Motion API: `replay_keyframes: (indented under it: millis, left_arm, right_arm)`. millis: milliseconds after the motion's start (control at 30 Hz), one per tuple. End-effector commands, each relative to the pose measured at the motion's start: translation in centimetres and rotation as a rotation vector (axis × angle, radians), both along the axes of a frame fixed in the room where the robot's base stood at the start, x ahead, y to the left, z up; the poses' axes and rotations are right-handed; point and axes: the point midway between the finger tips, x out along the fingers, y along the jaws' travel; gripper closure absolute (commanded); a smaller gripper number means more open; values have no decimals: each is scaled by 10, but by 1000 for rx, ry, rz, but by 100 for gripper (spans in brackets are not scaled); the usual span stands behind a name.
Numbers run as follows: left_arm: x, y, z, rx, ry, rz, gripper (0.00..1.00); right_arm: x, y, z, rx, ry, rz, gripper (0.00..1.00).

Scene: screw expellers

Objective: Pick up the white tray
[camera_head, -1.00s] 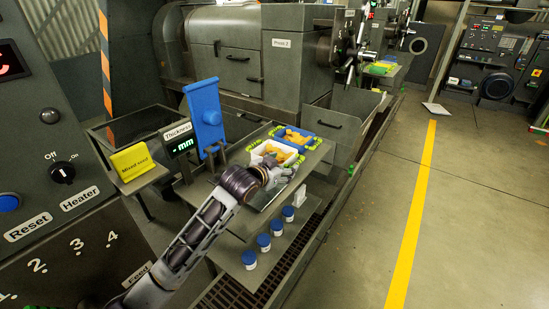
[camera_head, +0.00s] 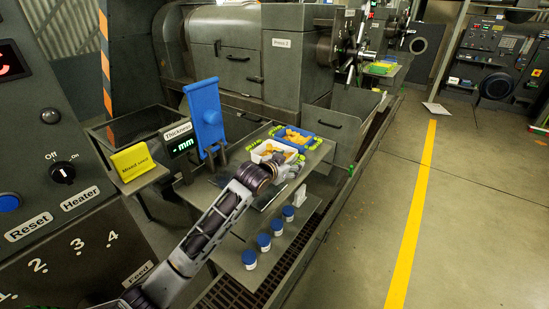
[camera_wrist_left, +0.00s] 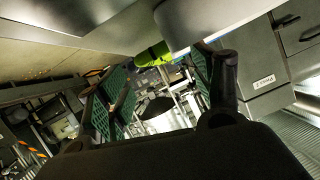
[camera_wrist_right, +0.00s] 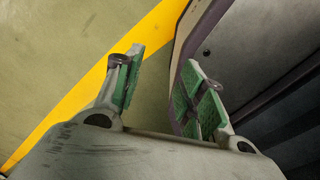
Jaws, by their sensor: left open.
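The white tray (camera_head: 259,157) holds orange-yellow pieces. It stands on the metal table beside a blue tray (camera_head: 318,150) with similar pieces. My left gripper (camera_head: 294,174) is at the near right side of the white tray, and my left wrist hides part of the tray's near side. In the left wrist view my left gripper (camera_wrist_left: 165,88) has its green-padded fingers apart, with a yellow-green piece (camera_wrist_left: 152,55) showing beyond them. I cannot tell whether it touches the tray. My right gripper (camera_wrist_right: 160,88) is open and empty in its wrist view, away from the trays.
Several blue-capped jars (camera_head: 263,242) stand on the lower shelf in front. A blue board (camera_head: 206,112) and the thickness display (camera_head: 182,144) stand left of the trays. The floor (camera_head: 480,220) at the right is open.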

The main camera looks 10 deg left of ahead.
Motion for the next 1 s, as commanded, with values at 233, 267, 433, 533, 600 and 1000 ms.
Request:
replay_keyframes:
  millis: [233, 267, 433, 533, 600, 1000]
  left_arm:
    - [4, -1, -1, -1, 0, 0, 34]
    - [5, -2, -2, -1, 0, 0, 34]
    - [15, -6, -6, -1, 0, 0, 34]
    - [23, -8, -8, -1, 0, 0, 34]
    - [28, -11, -11, -1, 0, 0, 34]
    - [45, -16, -19, 0, 0, 0, 34]
  right_arm:
    - [-5, -6, 0, -6, 7, 1, 60]
    - [-5, -5, 1, -6, 6, 1, 60]
    - [1, -1, 2, -1, 0, 0, 60]
    - [7, 6, 3, 6, -6, -2, 60]
    - [10, 11, 4, 12, -11, -3, 60]
    - [12, 12, 4, 12, -12, -2, 60]
